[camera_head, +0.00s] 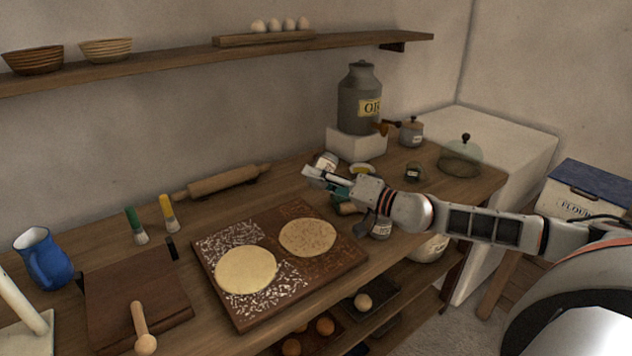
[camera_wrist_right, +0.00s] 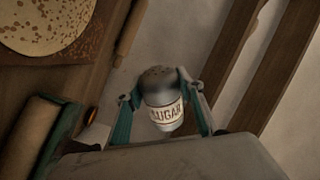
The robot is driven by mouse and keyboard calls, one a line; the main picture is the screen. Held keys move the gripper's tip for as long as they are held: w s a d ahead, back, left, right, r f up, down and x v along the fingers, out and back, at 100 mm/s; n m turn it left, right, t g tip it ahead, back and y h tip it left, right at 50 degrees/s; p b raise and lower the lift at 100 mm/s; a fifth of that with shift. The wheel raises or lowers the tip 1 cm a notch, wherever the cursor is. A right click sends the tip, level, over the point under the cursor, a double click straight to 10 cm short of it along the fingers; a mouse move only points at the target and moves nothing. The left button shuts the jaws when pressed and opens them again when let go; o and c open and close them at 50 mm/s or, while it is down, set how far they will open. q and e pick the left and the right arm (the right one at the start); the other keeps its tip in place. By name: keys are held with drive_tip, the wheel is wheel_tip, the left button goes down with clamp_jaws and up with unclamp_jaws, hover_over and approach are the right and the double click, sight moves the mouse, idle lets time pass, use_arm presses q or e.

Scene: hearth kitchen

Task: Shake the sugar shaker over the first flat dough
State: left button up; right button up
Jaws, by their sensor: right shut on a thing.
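My right gripper (camera_head: 332,182) reaches in from the right, above the counter behind the dough board. In the right wrist view its fingers (camera_wrist_right: 160,90) are closed around the sugar shaker (camera_wrist_right: 165,112), a small pale jar with a SUGAR label and grey-brown top. The first flat dough (camera_head: 246,270) is a plain pale round on the left of the board (camera_head: 239,318). A brown-speckled dough (camera_head: 307,238) lies right of it; a speckled dough also shows in the wrist view (camera_wrist_right: 45,22). My left gripper is not in view.
The rolling pin (camera_head: 222,182) lies behind the board. A metal urn (camera_head: 360,98) stands at back right. A blue jug (camera_head: 44,260) and a dark board (camera_head: 135,290) are left.

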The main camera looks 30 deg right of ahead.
drive_tip(key=shift+a+r, duration=0.15)
drive_tip(key=shift+r, duration=0.2)
drive_tip(key=shift+a+p, duration=0.45)
drive_tip(key=shift+p, duration=0.6)
drive_tip(key=shift+d+f+b, duration=0.15)
drive_tip(key=shift+f+b, duration=0.15)
drive_tip(key=shift+b, duration=0.05)
drive_tip(key=shift+d+b, duration=0.45)
drive_tip(key=shift+b, duration=0.25)
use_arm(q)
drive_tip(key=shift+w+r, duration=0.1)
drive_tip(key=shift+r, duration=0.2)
use_arm(e)
drive_tip(key=shift+r, duration=0.1)
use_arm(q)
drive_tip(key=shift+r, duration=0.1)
use_arm(e)
drive_tip(key=shift+r, duration=0.1)
